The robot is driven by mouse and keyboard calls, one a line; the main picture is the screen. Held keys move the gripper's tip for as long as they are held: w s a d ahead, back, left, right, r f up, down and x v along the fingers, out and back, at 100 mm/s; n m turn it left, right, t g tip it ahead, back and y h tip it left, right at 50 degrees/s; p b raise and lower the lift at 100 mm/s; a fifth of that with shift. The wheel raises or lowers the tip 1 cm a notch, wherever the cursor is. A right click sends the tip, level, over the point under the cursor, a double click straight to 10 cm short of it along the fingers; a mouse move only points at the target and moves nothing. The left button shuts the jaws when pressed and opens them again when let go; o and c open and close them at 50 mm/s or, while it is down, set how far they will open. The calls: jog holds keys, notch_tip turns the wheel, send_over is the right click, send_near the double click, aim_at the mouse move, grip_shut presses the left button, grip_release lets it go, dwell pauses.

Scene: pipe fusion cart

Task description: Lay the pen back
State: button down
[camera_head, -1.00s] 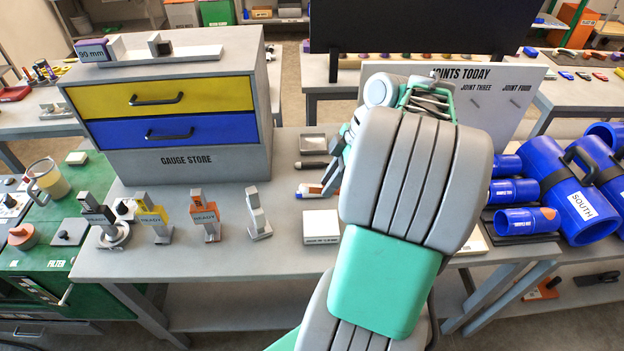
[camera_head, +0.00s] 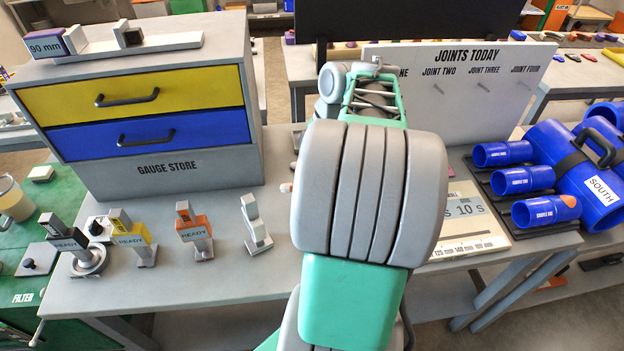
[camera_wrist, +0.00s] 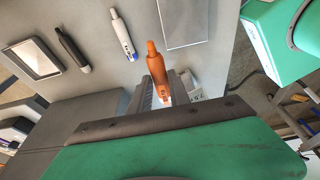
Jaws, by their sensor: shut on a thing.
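An orange pen (camera_wrist: 157,64) is in my gripper (camera_wrist: 166,90) in the wrist view. The gripper is shut on it, and the pen's upper part stands out beyond the fingers. A white pen with a blue end (camera_wrist: 113,38) and a black pen (camera_wrist: 72,50) lie side by side on the grey bench, left of the held pen. In the head view my arm hides the gripper and the pens. I cannot tell whether the held pen touches the bench.
A shallow grey tray (camera_wrist: 33,60) lies beside the black pen. A pale flat block (camera_wrist: 185,20) is right of the white pen. The gauge store (camera_head: 168,168) stands left, the joints board (camera_head: 450,85) behind, and blue pipe fittings (camera_head: 565,165) right. Several gauges stand at the front left.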

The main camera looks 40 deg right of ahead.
jog(key=w+d+f+p, duration=0.2)
jog(key=w+d+f, duration=0.2)
jog(key=d+f, duration=0.1)
jog(key=w+d+f+p, duration=0.1)
jog(key=w+d+f, duration=0.4)
jog(key=shift+p, duration=0.4)
jog(key=shift+d+p+x, duration=0.25)
jog(key=shift+p+x, duration=0.25)
jog(key=shift+x, duration=0.65)
jog(key=c, duration=1.2)
grip_release()
jog(key=shift+s+f, duration=0.15)
jog(key=shift+c, duration=0.2)
